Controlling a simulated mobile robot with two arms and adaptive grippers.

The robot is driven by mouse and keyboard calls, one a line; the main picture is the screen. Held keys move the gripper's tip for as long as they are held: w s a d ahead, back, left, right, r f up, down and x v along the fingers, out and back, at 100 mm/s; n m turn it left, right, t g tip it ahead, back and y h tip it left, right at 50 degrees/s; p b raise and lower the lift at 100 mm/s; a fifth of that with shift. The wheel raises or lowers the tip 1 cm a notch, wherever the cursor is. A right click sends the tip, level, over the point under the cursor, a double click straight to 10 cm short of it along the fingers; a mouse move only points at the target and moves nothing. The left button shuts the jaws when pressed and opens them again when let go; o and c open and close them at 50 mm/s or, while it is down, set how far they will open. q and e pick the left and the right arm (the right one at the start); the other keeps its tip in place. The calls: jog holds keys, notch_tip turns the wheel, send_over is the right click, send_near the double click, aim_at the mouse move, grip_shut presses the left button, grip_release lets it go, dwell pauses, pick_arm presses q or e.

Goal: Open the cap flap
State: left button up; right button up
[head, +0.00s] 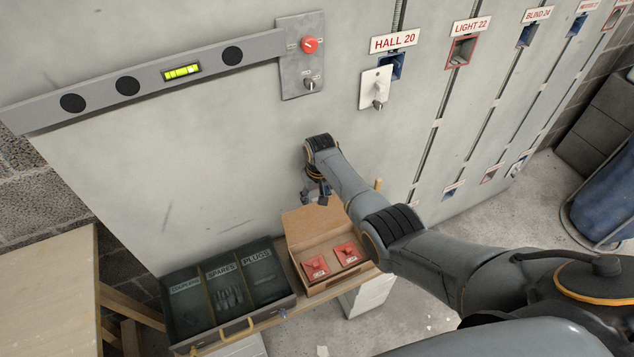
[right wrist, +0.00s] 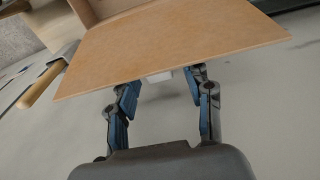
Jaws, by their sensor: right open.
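A brown cardboard box (head: 326,288) with two red caps (head: 331,260) stands on a wooden ledge in the head view. Its brown flap (head: 312,226) stands raised at the back, so the caps show. My right gripper (head: 318,193) is just behind and above the flap, jaws open and pointing down. In the right wrist view, the flap (right wrist: 175,48) spans the top, its edge close to the fingertips of my open gripper (right wrist: 164,80). Nothing is seen held between the fingers. Whether they touch the flap I cannot tell. My left gripper is out of view.
A dark divided tray (head: 228,290) with small parts sits left of the box. A grey wall panel (head: 200,150) rises close behind, carrying a level (head: 150,82), a red-knob switch plate (head: 301,55) and labelled openings. A wooden peg (head: 378,185) stands right of the box, partly behind my arm.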

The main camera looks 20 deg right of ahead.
notch_tip(320, 180, up, 10)
jog(key=s, duration=0.1)
jog(key=shift+r, duration=0.1)
dwell(0.5)
